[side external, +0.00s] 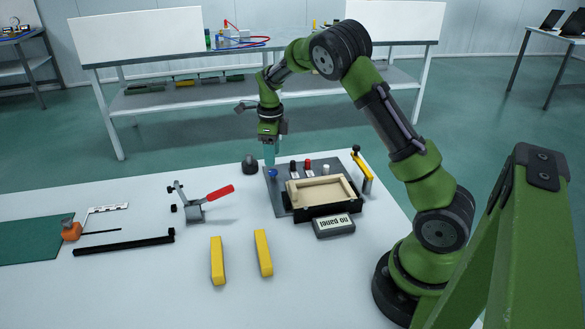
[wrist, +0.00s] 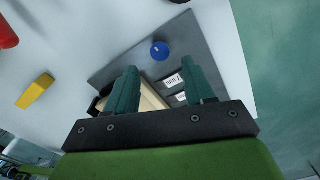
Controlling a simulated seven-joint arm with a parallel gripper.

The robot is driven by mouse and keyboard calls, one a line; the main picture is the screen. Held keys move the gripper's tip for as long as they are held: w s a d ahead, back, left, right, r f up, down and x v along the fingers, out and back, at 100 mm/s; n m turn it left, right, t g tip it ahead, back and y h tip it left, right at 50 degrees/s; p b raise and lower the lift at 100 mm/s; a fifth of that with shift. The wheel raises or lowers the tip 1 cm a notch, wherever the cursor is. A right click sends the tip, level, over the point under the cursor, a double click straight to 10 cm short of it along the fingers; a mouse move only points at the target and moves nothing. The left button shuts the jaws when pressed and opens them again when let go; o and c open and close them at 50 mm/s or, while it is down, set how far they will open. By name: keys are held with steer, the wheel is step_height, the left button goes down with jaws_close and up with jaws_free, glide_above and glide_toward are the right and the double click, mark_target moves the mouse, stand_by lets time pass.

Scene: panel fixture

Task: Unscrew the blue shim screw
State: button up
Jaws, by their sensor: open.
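The blue shim screw (side external: 272,173) is a small round blue knob on the left rear part of the grey fixture plate (side external: 279,203). In the wrist view the blue screw (wrist: 159,51) shows whole, beyond the fingertips and roughly centred between them. My gripper (side external: 270,160) points down just above the screw in the side view. In the wrist view my gripper (wrist: 159,72) has its two teal fingers spread apart with nothing held. The side view does not clearly show the gap between fingertips and screw.
A beige tray (side external: 290,196) in a black frame sits on the plate, with a "no panel" display (side external: 333,225) in front. Red (side external: 307,166) and white (side external: 326,170) knobs stand behind it. A red-handled clamp (side external: 218,195) and yellow bars (side external: 263,252) lie left and in front.

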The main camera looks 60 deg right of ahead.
mark_target(273, 171)
step_height(273, 171, down, 5)
stand_by(0.3)
jaws_close()
steer(key=shift+n, duration=0.4)
